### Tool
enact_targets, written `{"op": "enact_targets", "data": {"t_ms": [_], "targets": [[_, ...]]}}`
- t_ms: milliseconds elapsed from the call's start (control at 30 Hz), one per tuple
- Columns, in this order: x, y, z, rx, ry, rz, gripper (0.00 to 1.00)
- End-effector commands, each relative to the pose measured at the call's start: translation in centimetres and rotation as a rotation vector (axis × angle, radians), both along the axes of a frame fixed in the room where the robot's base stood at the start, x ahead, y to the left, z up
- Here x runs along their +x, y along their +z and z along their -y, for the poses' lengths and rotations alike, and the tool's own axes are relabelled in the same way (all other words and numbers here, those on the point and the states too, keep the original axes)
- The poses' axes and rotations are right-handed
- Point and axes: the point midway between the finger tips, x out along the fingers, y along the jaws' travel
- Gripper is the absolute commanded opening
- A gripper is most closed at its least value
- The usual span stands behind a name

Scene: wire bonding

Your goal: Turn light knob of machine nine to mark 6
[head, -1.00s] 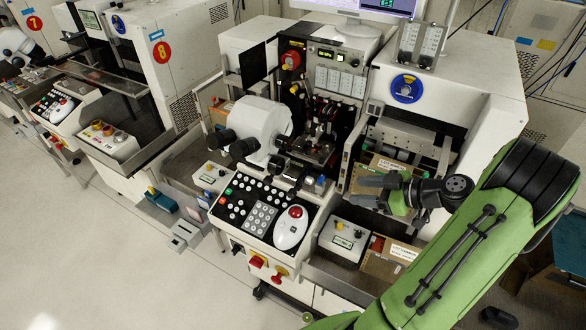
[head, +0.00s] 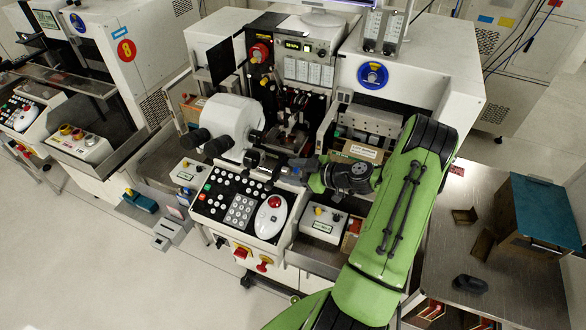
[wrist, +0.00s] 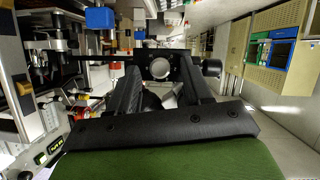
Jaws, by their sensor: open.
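The middle machine (head: 228,40), to the right of the machine labelled 8, shows no readable number. Its front has a white microscope (head: 228,125) and a sloping key panel (head: 240,205). Small boxes with knobs flank the panel: the left box (head: 187,174) and the right box (head: 323,225). I cannot tell which is the light knob, and no mark 6 is readable. My gripper (head: 290,172) is open and points left, right of the microscope and above the panel's back edge. In the wrist view its dark fingers (wrist: 158,75) are spread, with a pale round part (wrist: 160,68) seen between them.
Machine 8 (head: 100,60) stands at the left. The right bay holds a cardboard box (head: 360,151). Red and yellow switches (head: 242,252) stick out below the key panel. A metal table (head: 450,230) with a teal-topped box (head: 540,205) is at the right. Floor is open at lower left.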

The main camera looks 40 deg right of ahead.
Motion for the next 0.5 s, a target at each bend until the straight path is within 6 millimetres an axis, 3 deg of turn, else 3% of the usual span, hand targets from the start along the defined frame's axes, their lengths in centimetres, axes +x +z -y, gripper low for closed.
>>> {"op": "enact_targets", "data": {"t_ms": [233, 500], "targets": [[0.15, -0.16, -0.05, 0.000, -0.001, -0.001, 0.50], [0.13, -0.13, -0.03, 0.000, -0.001, -0.001, 0.10]]}}
